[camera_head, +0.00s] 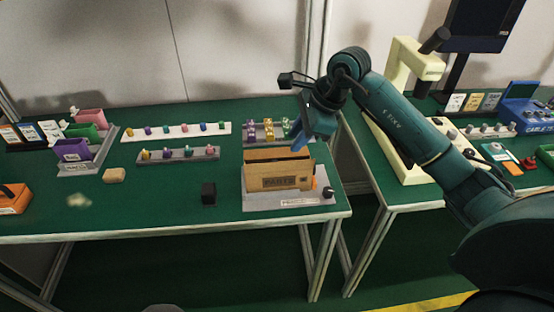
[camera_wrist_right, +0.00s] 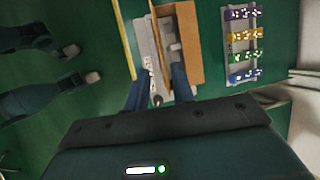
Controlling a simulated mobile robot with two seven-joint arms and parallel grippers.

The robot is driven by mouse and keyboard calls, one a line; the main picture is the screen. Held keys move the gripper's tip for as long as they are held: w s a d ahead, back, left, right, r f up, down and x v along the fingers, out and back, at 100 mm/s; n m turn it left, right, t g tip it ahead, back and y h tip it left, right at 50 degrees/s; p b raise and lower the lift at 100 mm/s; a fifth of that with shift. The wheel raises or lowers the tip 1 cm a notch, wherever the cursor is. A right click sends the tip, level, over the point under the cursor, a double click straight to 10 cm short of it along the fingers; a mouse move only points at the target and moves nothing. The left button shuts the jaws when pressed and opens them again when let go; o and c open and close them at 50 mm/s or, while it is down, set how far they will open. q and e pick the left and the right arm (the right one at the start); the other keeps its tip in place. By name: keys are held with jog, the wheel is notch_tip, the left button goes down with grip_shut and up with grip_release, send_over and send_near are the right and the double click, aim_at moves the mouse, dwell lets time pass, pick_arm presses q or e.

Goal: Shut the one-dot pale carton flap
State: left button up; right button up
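A brown carton (camera_head: 278,183) with dark lettering stands on a grey base plate (camera_head: 290,201) near the right end of the left table. Its top looks open, with cardboard panels standing up; I cannot make out a one-dot mark. My right gripper (camera_head: 299,137) is just above the back right of the carton, pointing down. In the right wrist view its two blue fingers (camera_wrist_right: 157,92) are apart, and the carton's long brown panel (camera_wrist_right: 188,45) lies ahead, close to the right finger. Whether they touch is unclear. My left gripper is not in view.
A black block (camera_head: 209,193) stands left of the carton. Trays of small coloured pieces (camera_head: 178,154) lie behind and left, with another tray (camera_head: 267,132) behind the carton. A dark knob (camera_head: 328,192) is on the plate's right. A cream machine (camera_head: 398,120) stands on the right table.

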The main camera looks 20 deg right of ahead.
aim_at(277, 163)
jog(key=p+x, duration=0.1)
jog(key=x, duration=1)
jog(key=shift+a+f, duration=0.1)
jog(key=shift+a, duration=0.05)
jog(key=shift+c, duration=0.4)
grip_shut()
